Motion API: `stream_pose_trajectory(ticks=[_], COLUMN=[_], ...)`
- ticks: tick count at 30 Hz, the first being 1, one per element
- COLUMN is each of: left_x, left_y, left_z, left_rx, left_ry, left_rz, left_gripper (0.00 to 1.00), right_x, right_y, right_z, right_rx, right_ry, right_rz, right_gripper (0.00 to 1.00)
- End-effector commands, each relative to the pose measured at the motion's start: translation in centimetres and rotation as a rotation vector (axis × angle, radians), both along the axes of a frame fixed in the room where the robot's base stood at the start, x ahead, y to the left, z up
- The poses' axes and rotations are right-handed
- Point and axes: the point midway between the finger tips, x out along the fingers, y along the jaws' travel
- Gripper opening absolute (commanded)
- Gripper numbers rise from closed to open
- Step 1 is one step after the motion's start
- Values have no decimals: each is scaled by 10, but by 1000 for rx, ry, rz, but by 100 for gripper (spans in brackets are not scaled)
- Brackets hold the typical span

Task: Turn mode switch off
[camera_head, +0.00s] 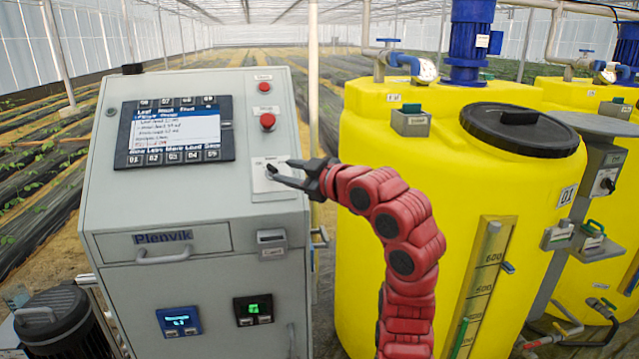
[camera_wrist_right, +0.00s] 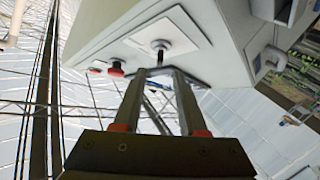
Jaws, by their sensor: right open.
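The mode switch (camera_head: 271,170) is a small dark knob on a white plate (camera_head: 262,190) at the right of the grey cabinet's sloped panel. In the wrist view the fingers (camera_wrist_right: 159,72) are apart and point at the knob, with the knob between the tip lines. I cannot tell whether they touch it. The knob's exact setting is hard to read. My left gripper is out of view.
A red button (camera_head: 267,121) and a smaller red one (camera_head: 264,87) sit above the switch. A screen (camera_head: 175,130) is on the panel's left. A yellow tank (camera_head: 460,170) with a black lid stands close on the right. A card holder (camera_head: 271,240) is below.

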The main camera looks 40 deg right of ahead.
Motion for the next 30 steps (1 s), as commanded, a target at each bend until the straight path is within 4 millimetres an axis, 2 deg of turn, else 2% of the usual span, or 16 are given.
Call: stream_pose_trajectory(ticks=[1,6,12,18,30], left_x=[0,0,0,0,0], left_y=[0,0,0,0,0], left_z=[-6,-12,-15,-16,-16], left_rx=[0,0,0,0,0], left_ry=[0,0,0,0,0], left_rz=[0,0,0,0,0], left_gripper=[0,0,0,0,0], right_x=[-16,-59,-92,-104,-104], right_y=[-3,-3,-3,-3,-2], right_z=[1,8,14,15,16], right_rx=[-4,-3,0,1,1], right_ry=[-7,-6,-3,1,1], right_rz=[-6,-6,-3,-2,-1], right_gripper=[41,41,41,41,41])
